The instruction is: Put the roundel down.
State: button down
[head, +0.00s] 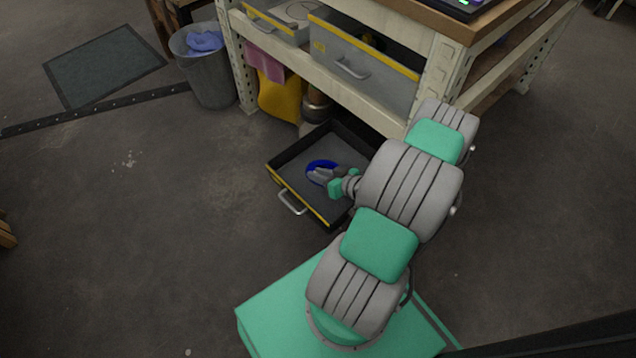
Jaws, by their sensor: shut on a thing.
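The roundel (314,164) is a blue disc, partly hidden behind my gripper. My gripper (317,174) is shut on the roundel. Both are over the inside of an open black drawer (283,180) with a yellow-edged front and a metal handle. I cannot tell whether the roundel touches the drawer floor or is held above it. My arm covers the drawer's right side.
A workbench with grey drawers (362,68) stands behind the open drawer. A yellow cloth (281,98) and a pink cloth (264,66) hang at its left. A grey bin (211,82) stands further left.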

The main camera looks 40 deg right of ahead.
notch_tip(320, 180, down, 3)
jog(key=shift+w+f+b, duration=0.15)
jog(key=shift+f+b, duration=0.05)
jog(key=shift+b, duration=0.35)
jog(key=c, duration=1.3)
grip_release()
